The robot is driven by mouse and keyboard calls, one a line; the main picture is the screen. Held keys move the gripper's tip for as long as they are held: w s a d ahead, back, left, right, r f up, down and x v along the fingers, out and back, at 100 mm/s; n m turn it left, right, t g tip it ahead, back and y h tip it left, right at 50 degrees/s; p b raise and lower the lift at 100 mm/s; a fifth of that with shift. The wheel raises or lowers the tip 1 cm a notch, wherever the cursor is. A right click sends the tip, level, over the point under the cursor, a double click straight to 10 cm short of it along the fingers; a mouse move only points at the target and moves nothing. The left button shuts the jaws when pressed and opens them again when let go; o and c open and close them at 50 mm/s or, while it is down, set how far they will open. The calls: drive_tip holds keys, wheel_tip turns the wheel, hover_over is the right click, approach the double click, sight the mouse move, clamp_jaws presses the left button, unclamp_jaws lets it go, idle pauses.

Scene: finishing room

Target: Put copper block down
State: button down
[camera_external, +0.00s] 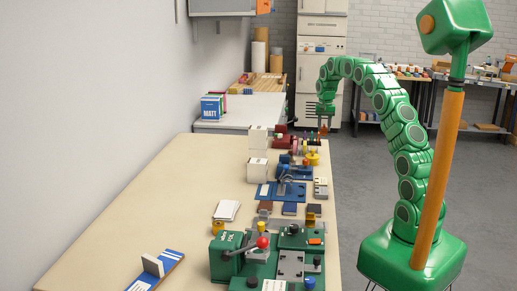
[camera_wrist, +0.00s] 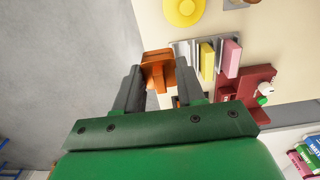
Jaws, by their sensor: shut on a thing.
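The copper block (camera_wrist: 157,72) is orange-brown and sits between the fingertips of my gripper (camera_wrist: 158,82) in the wrist view. My gripper is shut on it. In the external view my gripper (camera_external: 326,112) points down past the far right edge of the long bench, and the copper block (camera_external: 323,130) shows small and dark orange beneath it. From this view I cannot tell how high the block is or whether it touches anything.
The beige bench (camera_external: 120,225) carries green, blue and red fixtures along its right side. In the wrist view a grey slotted holder with a yellow block (camera_wrist: 207,60) and a pink block (camera_wrist: 231,58) lies right of the copper block. A red fixture (camera_wrist: 245,88) is beyond.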

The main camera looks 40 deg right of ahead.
drive_tip(key=w+d+f, duration=0.2)
drive_tip(key=w+f, duration=0.5)
drive_tip(key=shift+w+d, duration=0.2)
drive_tip(key=shift+w, duration=0.15)
drive_tip(key=shift+w+f, duration=0.1)
drive_tip(key=shift+w+d+f, duration=0.1)
drive_tip(key=shift+w+f, duration=0.05)
drive_tip(key=shift+f, duration=1.6)
drive_tip(key=shift+f, duration=0.5)
drive_tip(key=c, duration=0.7)
unclamp_jaws()
